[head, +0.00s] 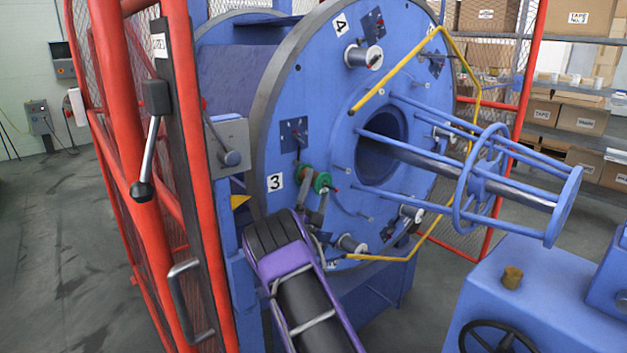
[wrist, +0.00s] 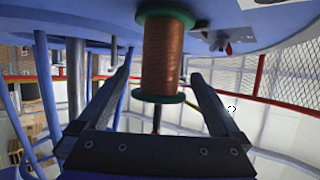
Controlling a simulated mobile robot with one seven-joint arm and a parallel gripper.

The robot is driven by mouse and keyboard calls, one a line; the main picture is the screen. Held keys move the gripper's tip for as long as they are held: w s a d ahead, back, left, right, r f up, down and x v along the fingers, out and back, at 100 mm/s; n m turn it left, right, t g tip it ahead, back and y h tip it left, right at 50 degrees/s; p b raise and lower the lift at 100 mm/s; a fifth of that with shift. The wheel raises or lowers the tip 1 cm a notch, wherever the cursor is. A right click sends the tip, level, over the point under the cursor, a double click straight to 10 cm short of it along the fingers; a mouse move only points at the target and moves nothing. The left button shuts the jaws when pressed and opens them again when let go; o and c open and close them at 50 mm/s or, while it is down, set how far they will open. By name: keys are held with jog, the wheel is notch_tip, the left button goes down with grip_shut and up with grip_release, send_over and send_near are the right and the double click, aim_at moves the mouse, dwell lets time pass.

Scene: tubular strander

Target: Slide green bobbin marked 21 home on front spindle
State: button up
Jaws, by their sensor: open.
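The green bobbin (head: 316,180) sits on a spindle of the big blue disc (head: 310,110), beside the number 3 plate. In the wrist view the bobbin (wrist: 162,58) has green flanges and copper wire. Its far flange is close to the blue disc face; I cannot tell whether they touch. A dark spindle end (wrist: 156,119) sticks out past its near flange. No number 21 is legible. My gripper (wrist: 162,70) is open, with one finger on each side of the bobbin and visible gaps between. In the head view my gripper (head: 317,208) is just below the bobbin.
Other spindles carry white-flanged bobbins (head: 363,56) (head: 350,244). A yellow bent rod (head: 400,70) and a blue tube cage (head: 480,180) stand out from the disc. Red mesh guard frames (head: 125,130) stand at the left. A blue machine housing (head: 530,290) is at the lower right.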

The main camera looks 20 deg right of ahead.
jog(key=v, duration=0.7)
jog(key=shift+s+f, duration=0.2)
jog(key=shift+a, duration=0.15)
dwell(0.4)
